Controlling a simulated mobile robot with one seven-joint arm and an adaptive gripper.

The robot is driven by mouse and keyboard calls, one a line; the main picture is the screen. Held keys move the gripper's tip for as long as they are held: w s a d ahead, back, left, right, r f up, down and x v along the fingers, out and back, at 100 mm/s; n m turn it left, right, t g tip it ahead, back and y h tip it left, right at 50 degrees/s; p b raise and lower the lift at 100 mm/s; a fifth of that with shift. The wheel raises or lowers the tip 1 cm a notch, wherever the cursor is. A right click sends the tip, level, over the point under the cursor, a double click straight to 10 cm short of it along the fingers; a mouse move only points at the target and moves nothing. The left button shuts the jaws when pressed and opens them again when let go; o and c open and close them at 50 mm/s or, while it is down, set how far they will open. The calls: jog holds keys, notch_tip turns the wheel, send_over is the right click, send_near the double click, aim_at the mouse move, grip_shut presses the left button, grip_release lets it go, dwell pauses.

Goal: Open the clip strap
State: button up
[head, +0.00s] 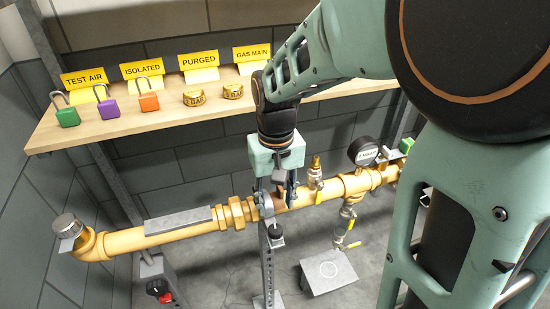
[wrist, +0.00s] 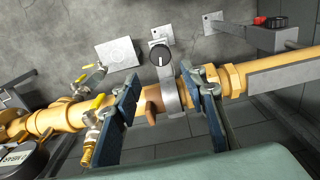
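The clip strap (wrist: 170,92) is a grey metal band over the yellow pipe (wrist: 238,78), seen in the wrist view between my fingers. A black knob (wrist: 160,56) with a pale pointer sits at its far end. A copper-brown tab (wrist: 152,106) sticks out beside the band. My gripper (wrist: 164,84) is open, with one blue finger on each side of the strap and a gap to it. In the head view my gripper (head: 280,198) is down at the pipe and largely hides the strap; the black knob (head: 275,231) shows on the slotted post just below.
A wooden shelf (head: 120,132) above the pipe holds padlocks, brass caps and yellow signs. A pressure gauge (head: 362,151), brass valve (head: 315,172) and yellow-handled valves stand right of my gripper. A grey plate (head: 328,277) lies below. Open floor shows around the post.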

aim_at(276, 229)
notch_tip(276, 229, down, 11)
jog(key=shift+r+b, duration=0.2)
jog(key=shift+b, duration=0.65)
grip_shut()
